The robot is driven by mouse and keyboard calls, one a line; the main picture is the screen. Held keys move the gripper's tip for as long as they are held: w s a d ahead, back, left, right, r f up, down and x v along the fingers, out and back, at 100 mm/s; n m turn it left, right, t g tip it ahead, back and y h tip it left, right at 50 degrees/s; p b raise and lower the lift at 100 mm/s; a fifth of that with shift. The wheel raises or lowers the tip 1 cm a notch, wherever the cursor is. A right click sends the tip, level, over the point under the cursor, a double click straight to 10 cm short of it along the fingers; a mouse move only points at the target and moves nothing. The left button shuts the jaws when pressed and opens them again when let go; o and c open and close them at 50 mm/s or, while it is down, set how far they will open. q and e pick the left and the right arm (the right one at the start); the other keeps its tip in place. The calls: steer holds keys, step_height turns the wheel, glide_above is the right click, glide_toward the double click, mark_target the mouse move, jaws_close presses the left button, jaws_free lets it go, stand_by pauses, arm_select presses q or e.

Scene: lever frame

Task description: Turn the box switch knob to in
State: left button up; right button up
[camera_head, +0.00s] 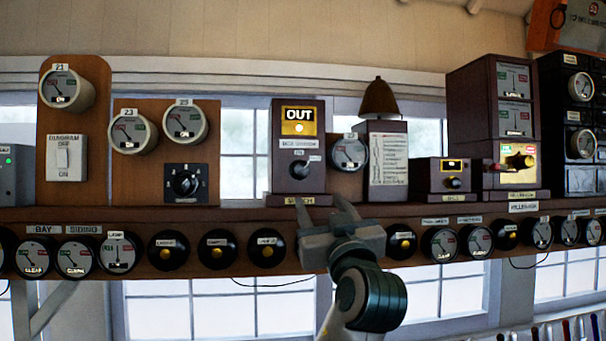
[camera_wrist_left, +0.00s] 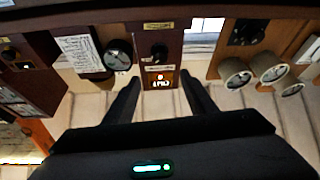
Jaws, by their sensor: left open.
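The box appears upside down in the left wrist view, with the knob (camera_wrist_left: 158,52) and lit window (camera_wrist_left: 160,80) between the finger lines. My left gripper (camera_head: 323,207) is open and empty, below and slightly right of the knob in the head view. In the left wrist view its two fingers (camera_wrist_left: 160,77) are spread, apart from the knob. My right gripper is not in view.
A brass bell on a box (camera_head: 387,160) and a round dial (camera_head: 348,153) stand right of the switch. A black rotary switch (camera_head: 186,184) is on the left. Several dials and plungers line the shelf front (camera_head: 340,262) beside my left arm.

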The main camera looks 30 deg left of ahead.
arm_select(q)
steer(key=p, duration=1)
glide_toward(302, 171)
steer(key=x, duration=0.8)
steer(key=shift+r, duration=0.15)
steer(key=shift+w+a+r, duration=0.1)
steer(key=shift+w+a, duration=0.3)
steer(key=shift+w, duration=0.05)
steer(key=c, duration=1)
